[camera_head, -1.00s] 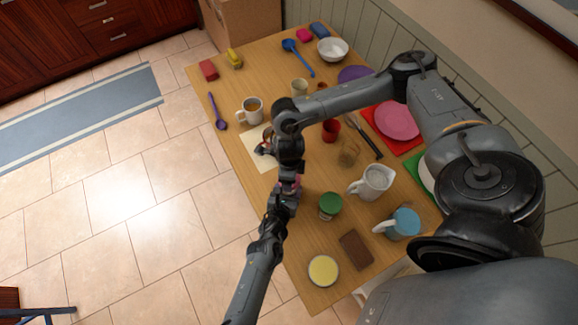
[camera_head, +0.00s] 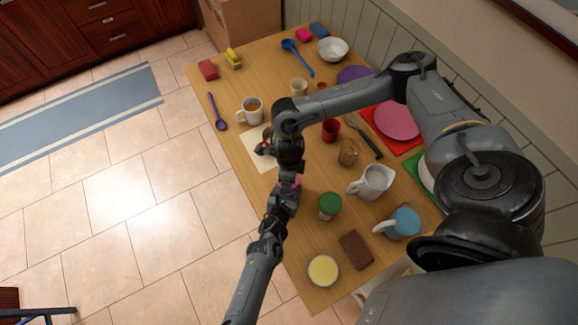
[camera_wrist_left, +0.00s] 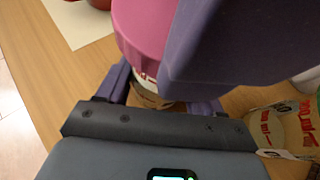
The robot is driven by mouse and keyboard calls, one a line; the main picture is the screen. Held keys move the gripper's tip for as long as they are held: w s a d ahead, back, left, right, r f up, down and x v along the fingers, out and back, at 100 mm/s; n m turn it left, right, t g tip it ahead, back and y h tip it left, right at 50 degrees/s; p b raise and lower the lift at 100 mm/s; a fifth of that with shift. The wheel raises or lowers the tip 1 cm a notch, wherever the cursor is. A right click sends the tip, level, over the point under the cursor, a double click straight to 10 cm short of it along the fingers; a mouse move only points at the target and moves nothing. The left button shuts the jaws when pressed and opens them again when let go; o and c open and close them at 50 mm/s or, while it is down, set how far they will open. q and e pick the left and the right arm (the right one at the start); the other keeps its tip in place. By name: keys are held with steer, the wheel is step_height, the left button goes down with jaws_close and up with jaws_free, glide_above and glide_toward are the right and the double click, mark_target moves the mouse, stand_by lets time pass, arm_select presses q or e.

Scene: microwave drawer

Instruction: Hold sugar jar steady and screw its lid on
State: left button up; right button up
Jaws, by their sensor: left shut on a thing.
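The sugar jar (camera_wrist_left: 145,94) stands in the left wrist view with a pink lid (camera_wrist_left: 143,28) over its mouth. Whether the lid is threaded on cannot be told. My left gripper (camera_wrist_left: 160,92) is shut on the jar body, one finger on each side. A dark purple-grey block, apparently part of my right gripper (camera_wrist_left: 235,45), is over the right side of the lid and hides part of it. In the head view a bit of the pink lid (camera_head: 297,181) shows where my two arms meet. My right wrist hides the jar and the right fingertips there.
A green-lidded jar (camera_head: 330,205) stands close on the right; its labelled body shows in the left wrist view (camera_wrist_left: 285,130). A white pitcher (camera_head: 371,183), blue mug (camera_head: 403,223), brown block (camera_head: 356,249) and yellow-topped bowl (camera_head: 323,270) are nearby. A cream sheet (camera_head: 256,158) lies to the left.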

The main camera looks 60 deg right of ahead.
steer(key=shift+o, duration=1.1)
steer(key=shift+a, duration=0.1)
steer(key=shift+o, duration=0.2)
steer(key=shift+a, duration=0.1)
steer(key=shift+s+a, duration=0.1)
steer(key=c, duration=1.2)
steer(key=m, duration=0.5)
steer(key=shift+c, duration=0.2)
steer(key=m, duration=0.9)
steer(key=shift+m, duration=0.3)
steer(key=m, duration=0.3)
steer(key=shift+m, duration=0.3)
